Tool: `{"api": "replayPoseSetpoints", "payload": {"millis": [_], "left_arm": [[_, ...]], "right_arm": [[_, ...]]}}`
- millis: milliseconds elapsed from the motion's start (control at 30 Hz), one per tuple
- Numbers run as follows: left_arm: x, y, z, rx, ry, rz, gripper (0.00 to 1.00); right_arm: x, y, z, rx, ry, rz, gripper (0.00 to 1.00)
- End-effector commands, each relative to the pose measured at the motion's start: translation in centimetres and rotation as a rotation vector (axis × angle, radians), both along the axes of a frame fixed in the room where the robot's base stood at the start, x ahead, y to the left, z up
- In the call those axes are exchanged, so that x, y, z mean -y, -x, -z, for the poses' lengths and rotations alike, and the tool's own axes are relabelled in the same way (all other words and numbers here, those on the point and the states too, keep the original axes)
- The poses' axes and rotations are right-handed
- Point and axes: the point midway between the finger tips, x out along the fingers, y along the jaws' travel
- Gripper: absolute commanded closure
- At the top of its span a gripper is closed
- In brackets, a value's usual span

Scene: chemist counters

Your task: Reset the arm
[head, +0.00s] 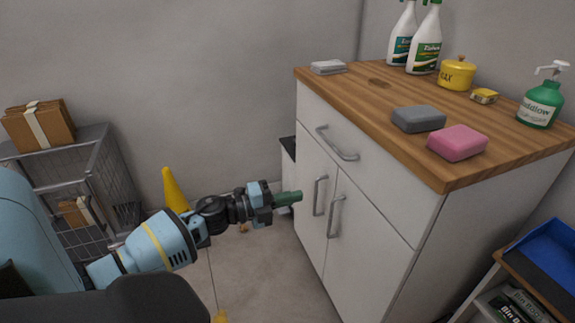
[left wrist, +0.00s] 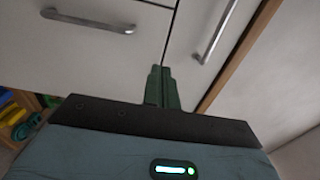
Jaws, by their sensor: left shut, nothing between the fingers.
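My left arm comes in from the left in the head view. Its gripper (head: 289,198) has green fingers that are together and empty. It is in front of the white cabinet's left side, near the door handles and below counter height. In the left wrist view the shut fingers (left wrist: 162,88) point at the white cabinet front (left wrist: 90,65). I cannot tell whether the fingertips touch it. My right gripper is in neither view.
A wooden counter (head: 370,100) holds a grey block (head: 418,118), a pink block (head: 457,142), spray bottles and a green pump bottle (head: 541,103). The cabinet has metal handles (head: 337,216). A wire cage (head: 105,170) with a box and a yellow cone (head: 174,190) stand at left.

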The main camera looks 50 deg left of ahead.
Motion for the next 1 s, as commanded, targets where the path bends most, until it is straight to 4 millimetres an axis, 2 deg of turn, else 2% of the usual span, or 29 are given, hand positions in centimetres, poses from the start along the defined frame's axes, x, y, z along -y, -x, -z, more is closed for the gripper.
{"api": "replayPoseSetpoints", "payload": {"millis": [167, 567, 667, 767, 833, 1000], "left_arm": [[-0.3, 0.7, 0.0, 0.0, 0.0, 0.0, 1.0], [-0.3, 0.7, 0.0, 0.0, 0.0, 0.0, 1.0], [0.1, 1.2, 0.9, -0.017, 0.025, -0.007, 1.0], [1.4, 3.0, 3.5, -0.071, 0.105, -0.037, 1.0], [2.6, 5.1, 6.2, -0.136, 0.194, -0.078, 1.0], [6.0, 12.4, 13.4, -0.351, 0.45, -0.236, 1.0]], "right_arm": [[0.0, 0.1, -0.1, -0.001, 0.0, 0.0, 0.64], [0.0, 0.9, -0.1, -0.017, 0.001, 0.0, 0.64], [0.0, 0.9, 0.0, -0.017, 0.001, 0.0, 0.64], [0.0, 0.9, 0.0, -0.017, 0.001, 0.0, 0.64], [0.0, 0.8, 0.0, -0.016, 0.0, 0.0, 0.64], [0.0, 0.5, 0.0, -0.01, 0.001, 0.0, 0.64]]}}
